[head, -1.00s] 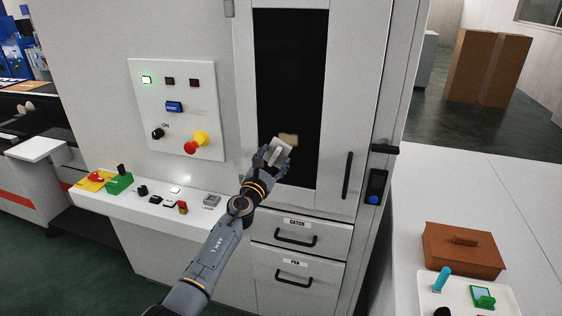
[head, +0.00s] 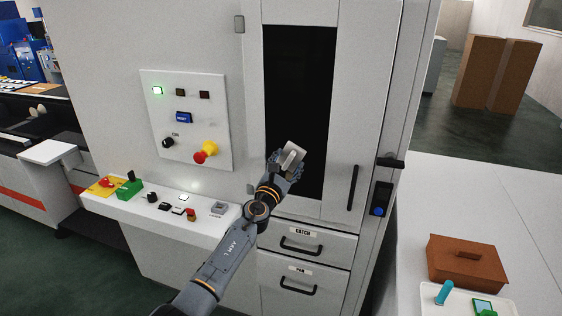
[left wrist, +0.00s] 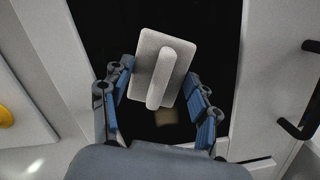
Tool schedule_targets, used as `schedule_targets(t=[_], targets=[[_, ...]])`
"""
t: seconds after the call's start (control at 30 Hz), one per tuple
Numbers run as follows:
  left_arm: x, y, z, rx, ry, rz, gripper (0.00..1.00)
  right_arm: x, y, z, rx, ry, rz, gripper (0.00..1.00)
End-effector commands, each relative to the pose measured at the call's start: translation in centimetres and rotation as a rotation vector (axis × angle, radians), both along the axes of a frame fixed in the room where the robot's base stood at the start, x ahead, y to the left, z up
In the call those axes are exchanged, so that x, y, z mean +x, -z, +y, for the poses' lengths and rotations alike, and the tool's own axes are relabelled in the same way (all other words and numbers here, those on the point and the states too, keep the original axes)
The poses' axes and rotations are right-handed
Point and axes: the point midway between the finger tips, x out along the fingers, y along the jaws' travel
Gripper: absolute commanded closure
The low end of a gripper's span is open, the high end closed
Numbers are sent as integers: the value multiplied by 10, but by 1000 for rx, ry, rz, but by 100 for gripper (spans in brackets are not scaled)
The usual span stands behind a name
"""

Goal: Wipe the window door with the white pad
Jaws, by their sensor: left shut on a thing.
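The white pad (head: 292,155), a flat plate with a raised bar handle, is in my left gripper (head: 287,163). The fingers are shut on it, and it also shows in the left wrist view (left wrist: 178,58), tilted, between the blue-padded fingers. It is in front of the dark glass of the window door (head: 298,90), over its lower part; I cannot tell whether it touches. A tan smudge (left wrist: 166,117) shows just below the pad in the left wrist view. In the head view the smudge is hidden. My right gripper is out of view.
The door's black handle (head: 352,187) is right of the glass. Drawers (head: 300,262) with black handles are below. A control panel (head: 190,118) and a ledge (head: 160,208) with small parts are left. A brown box (head: 467,262) and white tray (head: 450,298) are right.

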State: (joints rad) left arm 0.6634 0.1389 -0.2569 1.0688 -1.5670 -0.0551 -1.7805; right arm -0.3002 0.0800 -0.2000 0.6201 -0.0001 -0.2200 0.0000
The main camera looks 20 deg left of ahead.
Motion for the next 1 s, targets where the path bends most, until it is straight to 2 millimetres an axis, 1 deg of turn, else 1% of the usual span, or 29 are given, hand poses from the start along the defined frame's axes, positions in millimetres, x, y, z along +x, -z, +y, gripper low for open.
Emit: schedule_targets(t=[0.03,0.07,0.33,0.63,0.73,1.0], targets=[[0,-2,-6,-1,3,-2,65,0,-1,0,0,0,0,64],[0,-2,-8,0,3,-2,65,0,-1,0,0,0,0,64],[0,-2,-19,0,5,-1,65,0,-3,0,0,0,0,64],[-3,-1,-44,0,5,0,65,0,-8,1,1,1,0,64],[-3,-1,-47,0,4,0,65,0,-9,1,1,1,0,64],[-4,-1,-45,0,2,0,65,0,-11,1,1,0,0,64]])
